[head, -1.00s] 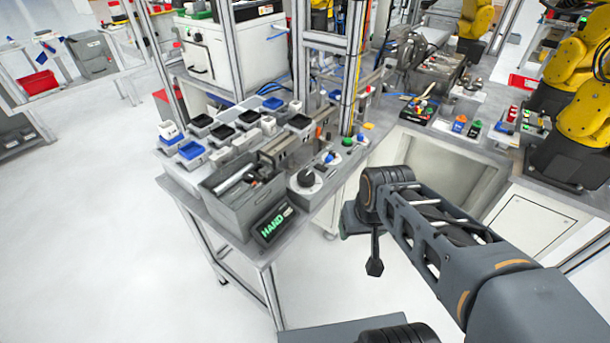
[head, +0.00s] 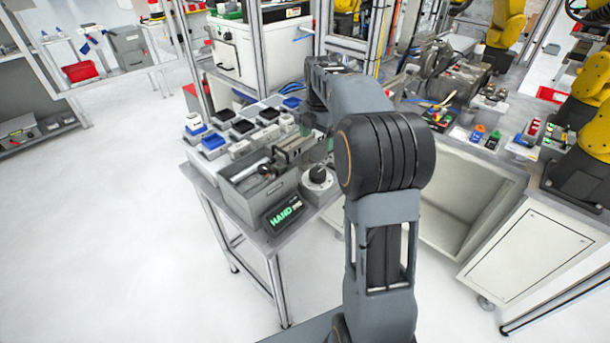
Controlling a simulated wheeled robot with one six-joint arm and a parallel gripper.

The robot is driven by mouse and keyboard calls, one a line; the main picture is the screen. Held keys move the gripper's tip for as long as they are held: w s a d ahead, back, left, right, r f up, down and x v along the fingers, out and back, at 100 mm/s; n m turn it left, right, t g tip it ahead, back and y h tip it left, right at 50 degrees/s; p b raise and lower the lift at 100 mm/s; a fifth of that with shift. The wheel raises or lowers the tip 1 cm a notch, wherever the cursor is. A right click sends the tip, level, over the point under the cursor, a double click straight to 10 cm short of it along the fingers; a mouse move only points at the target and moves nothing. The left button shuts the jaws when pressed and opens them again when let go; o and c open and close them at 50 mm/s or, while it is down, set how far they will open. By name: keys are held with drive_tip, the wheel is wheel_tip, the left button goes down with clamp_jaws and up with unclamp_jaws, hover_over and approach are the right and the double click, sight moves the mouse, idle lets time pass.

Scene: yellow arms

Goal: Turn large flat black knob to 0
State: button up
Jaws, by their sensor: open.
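The large flat black knob (head: 318,174) sits on top of a light grey control box at the front right of the workbench in the head view. A pale disc surrounds it. Its marks and pointer are too small to read. My gripper (head: 309,122) is at the end of my arm, above the bench and behind the knob, apart from it. It is small, dark and partly hidden by my wrist, and its fingers are hard to make out. It is open, with nothing visible in it.
A grey open bin (head: 262,188) stands just left of the knob, with a black sign (head: 284,215) in green letters at the bench's front corner. Small trays with blue and black parts (head: 215,141) lie farther left. A frame post stands behind. The floor at left is clear.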

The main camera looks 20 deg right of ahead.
sight(318, 174)
drive_tip(key=f+n, duration=0.1)
drive_tip(key=f, duration=0.6)
drive_tip(key=f+n, duration=0.1)
drive_tip(key=f, duration=0.6)
drive_tip(key=shift+s, duration=0.2)
drive_tip(key=shift+c, duration=0.3)
